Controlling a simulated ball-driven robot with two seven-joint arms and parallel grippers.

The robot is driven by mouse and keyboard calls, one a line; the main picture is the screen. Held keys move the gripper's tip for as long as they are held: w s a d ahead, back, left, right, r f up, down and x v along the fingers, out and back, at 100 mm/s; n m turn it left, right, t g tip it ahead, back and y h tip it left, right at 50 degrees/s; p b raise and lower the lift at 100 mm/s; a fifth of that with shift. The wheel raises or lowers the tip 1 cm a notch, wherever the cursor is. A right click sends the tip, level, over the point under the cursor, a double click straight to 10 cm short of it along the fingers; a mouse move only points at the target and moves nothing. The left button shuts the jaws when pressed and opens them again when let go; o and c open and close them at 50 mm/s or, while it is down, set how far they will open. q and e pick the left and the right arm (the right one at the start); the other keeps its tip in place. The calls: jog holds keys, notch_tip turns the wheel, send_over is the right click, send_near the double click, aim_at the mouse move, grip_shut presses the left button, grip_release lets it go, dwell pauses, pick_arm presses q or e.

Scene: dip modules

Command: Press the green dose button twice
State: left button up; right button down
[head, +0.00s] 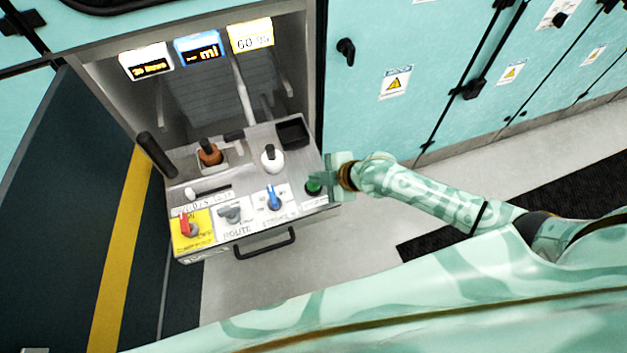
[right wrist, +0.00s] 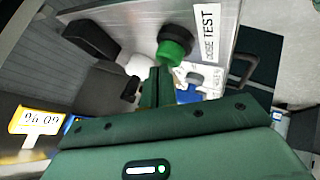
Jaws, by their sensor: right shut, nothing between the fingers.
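The green dose button (head: 314,187) sits at the right front corner of the drawer panel, right of the blue knob. In the right wrist view the green button (right wrist: 174,46) has a dark collar, and a label reading "DOSE TEST" lies beside it. My right gripper (head: 322,183) is at the button, its fingers shut and empty. In the right wrist view the shut fingertips (right wrist: 160,72) overlap the button's near edge; I cannot tell whether they touch it. My left gripper is not in view.
The drawer panel also carries a red knob (head: 187,227) on yellow, a grey knob (head: 232,213) and a blue knob (head: 274,199). A brown bottle (head: 209,153), a white bottle (head: 271,158) and a black tray (head: 293,133) stand behind. Three displays (head: 197,48) hang above.

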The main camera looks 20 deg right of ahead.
jog(key=shift+f+b, duration=0.3)
jog(key=shift+f, duration=0.1)
jog(key=shift+r, duration=0.1)
dwell(0.5)
jog(key=shift+r+p, duration=0.9)
jog(key=shift+p, duration=0.05)
notch_tip(320, 180, up, 5)
jog(key=p, duration=0.4)
jog(key=shift+r, duration=0.15)
dwell(2.0)
